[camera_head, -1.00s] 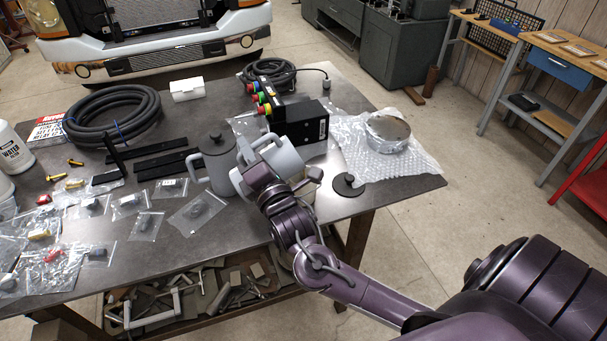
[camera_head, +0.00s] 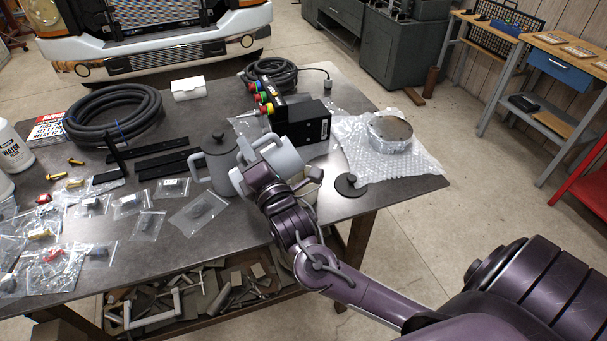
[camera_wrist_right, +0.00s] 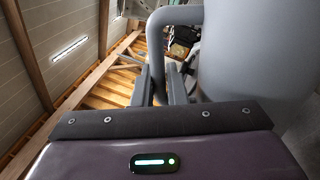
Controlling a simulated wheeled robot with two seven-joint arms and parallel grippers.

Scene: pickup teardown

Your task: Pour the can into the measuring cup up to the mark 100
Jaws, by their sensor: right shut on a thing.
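My right gripper (camera_head: 268,178) is shut on the handle of a light grey can (camera_head: 286,159), above the front part of the table. The can's grey body and curved handle (camera_wrist_right: 171,15) fill much of the right wrist view, with the fingers (camera_wrist_right: 168,82) at the handle. In the head view the gripper and wrist cover part of the can. A second grey can (camera_head: 221,168) with a dark knobbed lid stands upright on the table just left of the gripper. I cannot make out a measuring cup or its marks clearly. My left gripper is not in view.
A dark round lid (camera_head: 350,185) lies flat right of the gripper. Behind are a black box (camera_head: 303,122) with coloured buttons and a round metal piece (camera_head: 389,131) on bubble wrap (camera_head: 424,165). Bagged parts and a coiled hose (camera_head: 112,112) occupy the table's left.

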